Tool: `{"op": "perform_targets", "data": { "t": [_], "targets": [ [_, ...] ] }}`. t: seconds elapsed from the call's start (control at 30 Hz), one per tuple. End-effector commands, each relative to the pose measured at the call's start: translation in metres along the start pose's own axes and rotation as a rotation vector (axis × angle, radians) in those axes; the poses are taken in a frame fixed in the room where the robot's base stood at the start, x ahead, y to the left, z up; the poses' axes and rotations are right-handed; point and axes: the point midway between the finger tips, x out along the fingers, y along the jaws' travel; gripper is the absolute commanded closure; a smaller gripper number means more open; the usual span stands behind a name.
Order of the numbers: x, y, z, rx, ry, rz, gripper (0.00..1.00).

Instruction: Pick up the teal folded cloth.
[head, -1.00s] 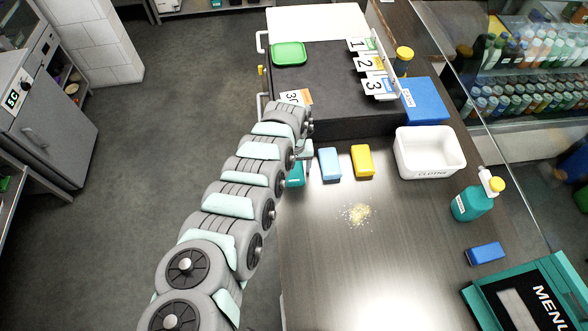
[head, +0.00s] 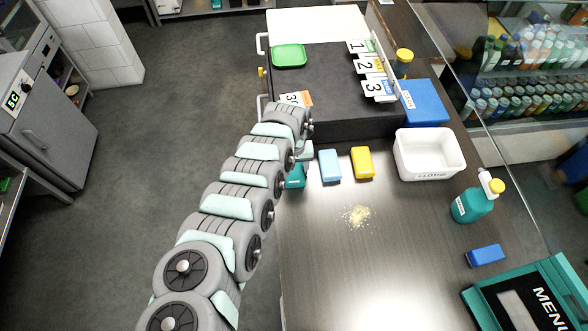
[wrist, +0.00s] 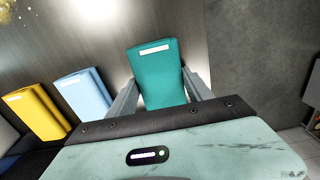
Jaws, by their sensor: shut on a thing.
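The teal folded cloth (wrist: 158,75) is between the two fingers of my gripper (wrist: 160,88) in the wrist view. My gripper is shut on it, one finger along each side. In the head view only part of the teal cloth (head: 295,176) shows at the counter's left edge, because my arm covers the rest. I cannot tell whether the cloth touches the counter.
A light blue cloth (head: 329,165) and a yellow cloth (head: 362,163) lie just right of the teal one. A black raised block stands behind.

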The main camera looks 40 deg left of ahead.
Motion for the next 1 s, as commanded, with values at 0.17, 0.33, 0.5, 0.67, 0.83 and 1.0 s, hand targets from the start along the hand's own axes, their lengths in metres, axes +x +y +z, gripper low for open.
{"op": "perform_targets", "data": {
  "t": [0.17, 0.33, 0.5, 0.67, 0.83, 1.0],
  "targets": [
    [-0.021, -0.002, -0.001, 0.000, 0.001, -0.002, 0.80],
    [-0.057, -0.004, -0.002, 0.000, 0.004, -0.006, 0.80],
    [-0.097, -0.003, -0.003, -0.001, 0.007, -0.005, 0.80],
    [-0.134, -0.003, -0.002, -0.001, 0.006, -0.006, 0.80],
    [-0.168, -0.002, -0.002, -0.001, 0.006, -0.003, 0.80],
    [-0.188, -0.001, -0.001, 0.000, 0.002, -0.003, 0.80]
  ]
}}
